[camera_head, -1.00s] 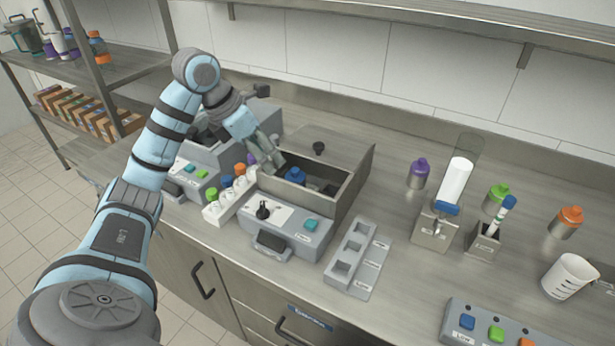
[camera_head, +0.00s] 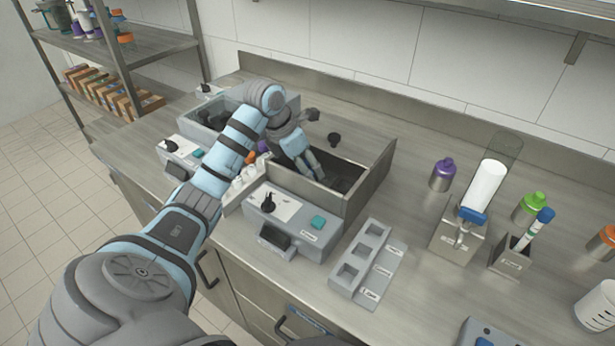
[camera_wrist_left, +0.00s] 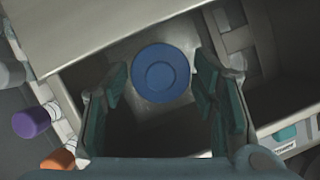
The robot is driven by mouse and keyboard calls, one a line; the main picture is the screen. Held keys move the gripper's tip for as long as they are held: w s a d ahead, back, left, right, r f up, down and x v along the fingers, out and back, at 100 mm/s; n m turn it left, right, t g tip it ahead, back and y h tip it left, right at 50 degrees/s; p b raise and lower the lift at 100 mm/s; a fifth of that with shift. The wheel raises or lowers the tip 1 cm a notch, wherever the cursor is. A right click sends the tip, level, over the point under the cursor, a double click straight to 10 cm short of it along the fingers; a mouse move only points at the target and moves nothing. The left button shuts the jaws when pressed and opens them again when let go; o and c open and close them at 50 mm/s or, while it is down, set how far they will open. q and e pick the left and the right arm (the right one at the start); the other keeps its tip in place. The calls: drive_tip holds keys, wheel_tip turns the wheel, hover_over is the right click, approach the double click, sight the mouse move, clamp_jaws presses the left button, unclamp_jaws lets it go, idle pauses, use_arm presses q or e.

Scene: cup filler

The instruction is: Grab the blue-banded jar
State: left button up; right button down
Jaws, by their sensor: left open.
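The blue-capped jar (camera_wrist_left: 162,75) stands inside the open metal box and shows from above in the left wrist view. Only its round blue top is visible there; a band on its side cannot be seen. In the head view the jar is hidden behind my arm and gripper. My left gripper (camera_head: 315,174) reaches down into the box. In the left wrist view its two open fingers (camera_wrist_left: 162,90) stand on either side of the blue top, with a gap on both sides. My right gripper does not show.
The box's metal wall (camera_head: 378,172) rises around the gripper. A rack of small capped bottles (camera_head: 245,185) stands close at its left. A grey three-slot holder (camera_head: 368,265) and a purple-capped bottle (camera_head: 443,175) stand to the right.

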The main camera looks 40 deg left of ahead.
use_arm(q)
drive_tip(key=shift+w+f, duration=0.1)
drive_tip(key=shift+f, duration=0.2)
drive_tip(key=c, duration=1)
drive_tip(key=shift+r, duration=0.1)
drive_tip(key=shift+c, duration=0.2)
wheel_tip(320, 180, up, 10)
drive_tip(key=shift+f+p, duration=0.15)
drive_tip(key=shift+p, duration=1.1)
wheel_tip(320, 180, up, 10)
drive_tip(key=p, duration=1)
drive_tip(key=shift+r+p, duration=0.2)
drive_tip(key=shift+p, duration=0.1)
